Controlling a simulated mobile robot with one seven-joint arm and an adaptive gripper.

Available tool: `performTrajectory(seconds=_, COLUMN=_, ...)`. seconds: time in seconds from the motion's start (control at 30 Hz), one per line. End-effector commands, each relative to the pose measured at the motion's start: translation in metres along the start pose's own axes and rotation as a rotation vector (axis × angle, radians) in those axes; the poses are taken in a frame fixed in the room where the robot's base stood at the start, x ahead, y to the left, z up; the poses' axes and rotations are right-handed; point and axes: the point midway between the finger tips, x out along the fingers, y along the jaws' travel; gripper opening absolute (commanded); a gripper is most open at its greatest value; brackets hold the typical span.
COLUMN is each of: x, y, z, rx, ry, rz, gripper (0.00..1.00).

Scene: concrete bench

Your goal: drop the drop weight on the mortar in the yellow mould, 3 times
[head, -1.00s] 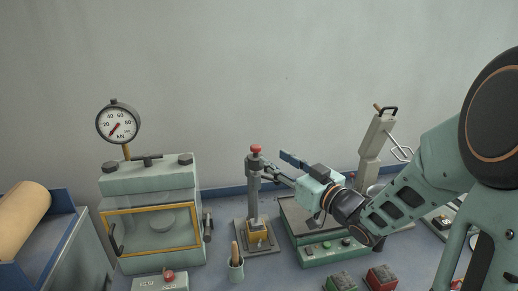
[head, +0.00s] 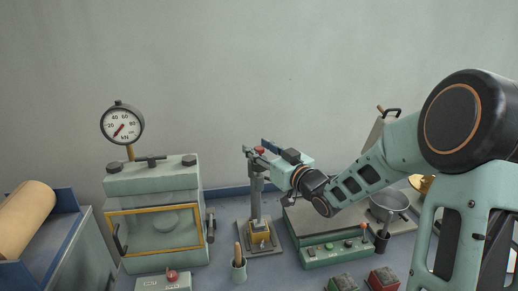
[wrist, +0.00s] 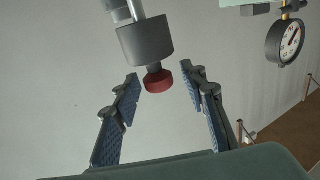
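The drop-weight stand (head: 257,205) stands upright mid-bench, with a red knob (head: 259,150) on top. The yellow mould (head: 260,238) sits at its foot; the mortar inside is too small to make out. My gripper (head: 257,152) is at the top of the stand, reaching in from the right. In the wrist view my gripper (wrist: 161,78) is open, its two blue-padded fingers apart on either side of the red knob (wrist: 158,82), with gaps showing. A dark grey cylinder (wrist: 145,42) adjoins the knob. Contact is not visible.
A press with a yellow-framed window (head: 153,225) and a dial gauge (head: 122,124) stands left. A cup with a wooden handle (head: 239,268) is near the stand's base.

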Motion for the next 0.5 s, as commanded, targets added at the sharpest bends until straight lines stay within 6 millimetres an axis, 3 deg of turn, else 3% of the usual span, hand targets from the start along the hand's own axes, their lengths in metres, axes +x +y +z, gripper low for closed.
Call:
performTrajectory(seconds=0.07, x=-0.0002, y=0.0, z=0.0, rx=0.0, ry=0.0, rz=0.0, gripper=0.3)
performTrajectory(seconds=0.33, x=-0.0003, y=0.0001, z=0.0001, rx=0.0, ry=0.0, rz=0.0, gripper=0.0)
performTrajectory(seconds=0.5, x=-0.0004, y=0.0001, z=0.0001, rx=0.0, ry=0.0, rz=0.0, gripper=0.0)
